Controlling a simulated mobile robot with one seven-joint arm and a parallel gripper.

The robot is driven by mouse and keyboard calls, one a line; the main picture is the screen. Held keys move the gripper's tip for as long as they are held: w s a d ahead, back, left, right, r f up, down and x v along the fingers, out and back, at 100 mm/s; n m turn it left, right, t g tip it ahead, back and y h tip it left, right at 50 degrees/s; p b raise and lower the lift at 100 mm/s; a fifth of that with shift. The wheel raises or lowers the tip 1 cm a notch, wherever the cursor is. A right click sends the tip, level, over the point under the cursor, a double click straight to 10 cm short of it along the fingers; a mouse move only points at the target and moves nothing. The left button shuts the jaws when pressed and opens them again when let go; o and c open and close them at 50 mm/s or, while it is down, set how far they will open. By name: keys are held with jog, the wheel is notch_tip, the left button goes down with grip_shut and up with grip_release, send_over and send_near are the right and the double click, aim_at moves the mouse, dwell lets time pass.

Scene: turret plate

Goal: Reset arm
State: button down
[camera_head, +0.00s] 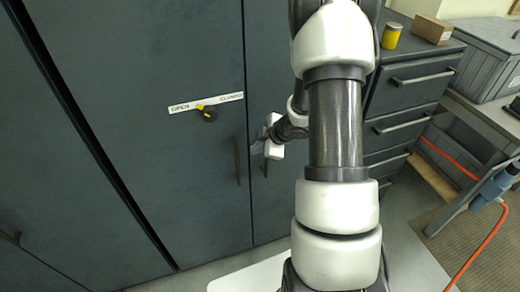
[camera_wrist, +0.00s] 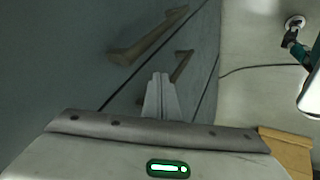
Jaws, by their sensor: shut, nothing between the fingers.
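My arm rises through the middle of the head view and bends back toward the dark grey cabinet (camera_head: 150,60). My gripper (camera_head: 258,148) is at the cabinet front, near the door handles, partly hidden behind my arm. In the wrist view my gripper (camera_wrist: 160,78) has its two pale fingers together, with nothing between them. Two cabinet handles, a nearer one (camera_wrist: 145,38) and a farther one (camera_wrist: 181,66), show beyond the fingers. I cannot tell whether the fingers touch anything.
A knob with a yellow pointer (camera_head: 208,113) sits under an OPEN/CLOSED label (camera_head: 207,102) on the cabinet. At right are a drawer unit (camera_head: 398,104), a yellow can (camera_head: 391,36), a cardboard box (camera_head: 432,28), a grey case (camera_head: 475,62) and an orange cable (camera_head: 480,248) crossing the floor.

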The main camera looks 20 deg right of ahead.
jog(key=shift+s+r, duration=0.1)
jog(key=shift+r, duration=0.05)
jog(key=s+d+r+m+h, duration=0.1)
jog(key=r+m+h, duration=0.1)
jog(key=r, duration=0.5)
jog(key=s+d+r+m+t+h, duration=0.1)
jog(key=r+m+h, duration=0.15)
jog(key=r, duration=0.45)
jog(key=s+d+r+m+h, duration=0.1)
jog(key=r+m, duration=0.2)
jog(key=r, duration=0.5)
jog(key=s+a+r+m+y, duration=0.1)
jog(key=s+a+r+m, duration=0.1)
jog(key=s+a, duration=0.2)
jog(key=s+a+r+m+g, duration=0.1)
jog(key=s+a, duration=0.4)
jog(key=s, duration=0.6)
jog(key=s+a+r+m+g+y, duration=0.1)
jog(key=s+a+r+m, duration=0.2)
jog(key=s, duration=0.5)
jog(key=shift+a+r+y, duration=0.35)
jog(key=shift+a+r, duration=0.2)
jog(key=shift+a, duration=0.3)
